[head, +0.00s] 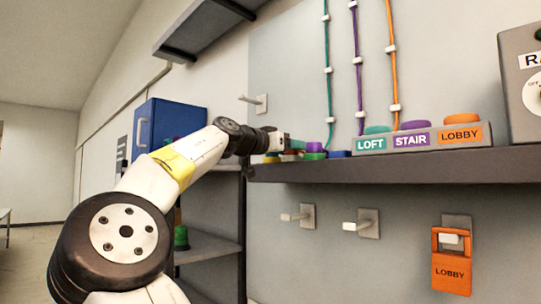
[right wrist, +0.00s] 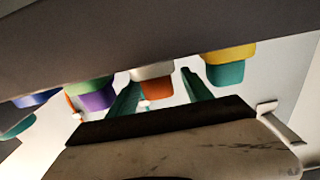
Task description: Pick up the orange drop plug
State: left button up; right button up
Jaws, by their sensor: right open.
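The orange drop plug (right wrist: 157,90), with a pale collar, shows in the right wrist view between the two teal fingers of my right gripper (right wrist: 160,92). The gripper is open, one finger on each side of the plug. I cannot tell whether either finger touches it. In the head view my right gripper (head: 298,145) is at the shelf among the plugs, and the orange plug is mostly hidden there. My left gripper is not in view.
A green-and-purple plug (right wrist: 95,93) and a yellow-and-teal plug (right wrist: 228,65) flank the fingers closely. The shelf (head: 400,165) carries a labelled button box (head: 425,140). Below are empty pegs (head: 362,224) and an orange LOBBY tag (head: 452,272).

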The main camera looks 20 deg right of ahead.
jog(key=shift+x, duration=1.4)
grip_shut()
jog(key=shift+r, duration=0.1)
jog(key=shift+r, duration=1.25)
jog(key=shift+s+r, duration=0.1)
jog(key=shift+r, duration=0.4)
jog(key=s+a, duration=0.3)
jog(key=s, duration=0.4)
jog(key=s+a+r, duration=0.1)
jog(key=s+a, duration=0.2)
jog(key=s, duration=0.4)
jog(key=shift+s+a+r, duration=0.15)
jog(key=shift+s+a, duration=0.05)
jog(key=shift+s, duration=0.15)
